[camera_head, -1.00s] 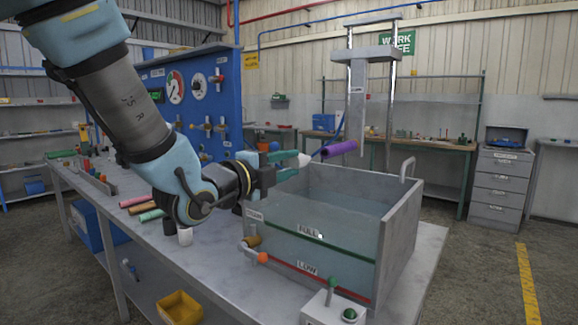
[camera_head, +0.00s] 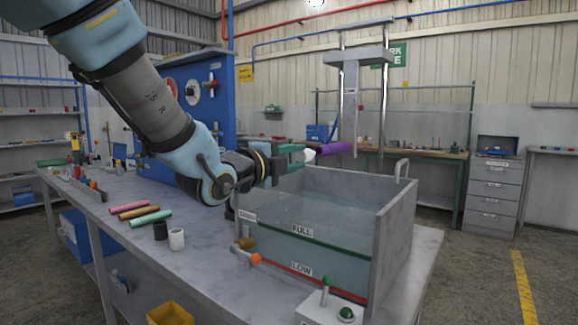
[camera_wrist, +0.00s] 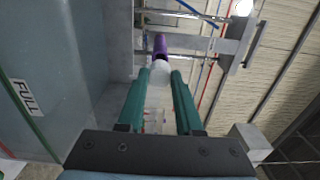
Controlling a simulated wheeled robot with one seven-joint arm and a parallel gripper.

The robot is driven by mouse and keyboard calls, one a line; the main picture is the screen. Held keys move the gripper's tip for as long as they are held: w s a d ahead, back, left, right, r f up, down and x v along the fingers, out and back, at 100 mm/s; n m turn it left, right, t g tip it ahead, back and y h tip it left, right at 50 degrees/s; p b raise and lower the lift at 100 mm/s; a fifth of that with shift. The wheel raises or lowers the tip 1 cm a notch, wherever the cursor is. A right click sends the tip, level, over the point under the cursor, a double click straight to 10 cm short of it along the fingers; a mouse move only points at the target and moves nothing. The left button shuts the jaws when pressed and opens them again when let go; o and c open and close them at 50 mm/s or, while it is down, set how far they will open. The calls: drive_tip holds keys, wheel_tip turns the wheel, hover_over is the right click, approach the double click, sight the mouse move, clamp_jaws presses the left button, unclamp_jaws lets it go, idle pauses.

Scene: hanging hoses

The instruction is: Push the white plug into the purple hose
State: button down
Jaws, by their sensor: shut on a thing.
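The purple hose (camera_head: 334,148) hangs above the back of the water tank, its open end toward my gripper. It also shows in the wrist view (camera_wrist: 160,43), straight ahead of the fingertips. My gripper (camera_head: 300,153) is shut on the white plug (camera_head: 310,155), which sticks out past the green fingers. In the wrist view the plug (camera_wrist: 160,68) sits between the fingertips, in line with the hose. Its tip meets or overlaps the near end of the hose; how deep it sits I cannot tell.
A grey post (camera_head: 349,95) rises behind the hose. Several coloured tubes (camera_head: 150,217) and black and white cylinders lie or stand on the bench at left.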

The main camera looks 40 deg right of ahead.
sight(300, 156)
drive_tip(key=shift+w+d, duration=0.1)
drive_tip(key=shift+d, duration=0.25)
drive_tip(key=shift+b, duration=1)
idle(0.3)
drive_tip(key=shift+w+d+b, duration=0.1)
drive_tip(key=shift+d+b, duration=0.35)
idle(0.5)
drive_tip(key=shift+b, duration=0.85)
idle(0.5)
drive_tip(key=shift+w+d+b, duration=0.15)
drive_tip(key=shift+d+b, duration=0.25)
drive_tip(key=shift+b, duration=0.05)
idle(0.8)
drive_tip(key=shift+b, duration=0.4)
drive_tip(key=shift+b+x, duration=0.8)
drive_tip(key=shift+x, duration=0.05)
idle(1.4)
